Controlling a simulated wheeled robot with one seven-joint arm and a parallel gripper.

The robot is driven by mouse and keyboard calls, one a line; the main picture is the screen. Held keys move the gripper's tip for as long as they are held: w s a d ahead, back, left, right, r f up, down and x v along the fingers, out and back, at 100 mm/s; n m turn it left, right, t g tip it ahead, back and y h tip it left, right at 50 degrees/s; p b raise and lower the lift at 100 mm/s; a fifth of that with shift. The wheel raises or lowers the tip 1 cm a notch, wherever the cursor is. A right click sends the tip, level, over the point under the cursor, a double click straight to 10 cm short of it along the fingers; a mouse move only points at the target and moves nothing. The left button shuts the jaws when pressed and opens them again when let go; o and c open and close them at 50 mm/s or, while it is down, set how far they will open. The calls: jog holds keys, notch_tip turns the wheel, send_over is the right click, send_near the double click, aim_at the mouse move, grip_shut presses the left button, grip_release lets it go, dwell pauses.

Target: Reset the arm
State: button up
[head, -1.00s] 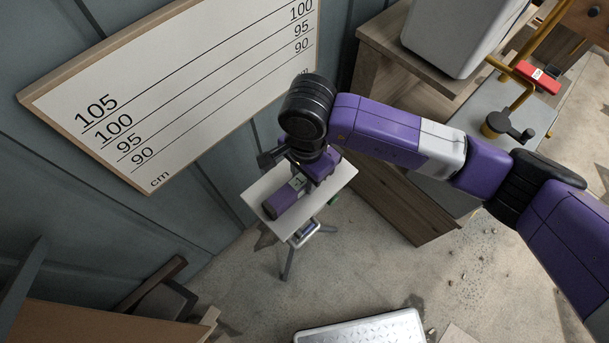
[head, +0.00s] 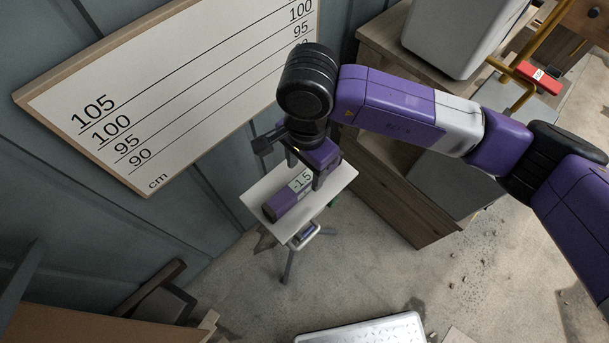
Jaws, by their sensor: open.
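My gripper (head: 305,168) is open at the end of my purple arm. Its fingers point down over a small white-topped stand. A purple block-shaped device (head: 283,206) with a pale display reading "-1.5" lies on the stand's top (head: 265,188). The fingers are at the device's far right end in the picture. The gripper body hides that end, and I cannot tell whether the fingers touch the device.
A white board (head: 170,95) with height lines from 90 to 105 cm is on the wall at left. A wooden cabinet (head: 400,190) stands to the right, with a grey box (head: 455,35) above it. A metal case (head: 365,332) lies on the floor in front.

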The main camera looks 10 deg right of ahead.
jog(key=shift+r, duration=1.3)
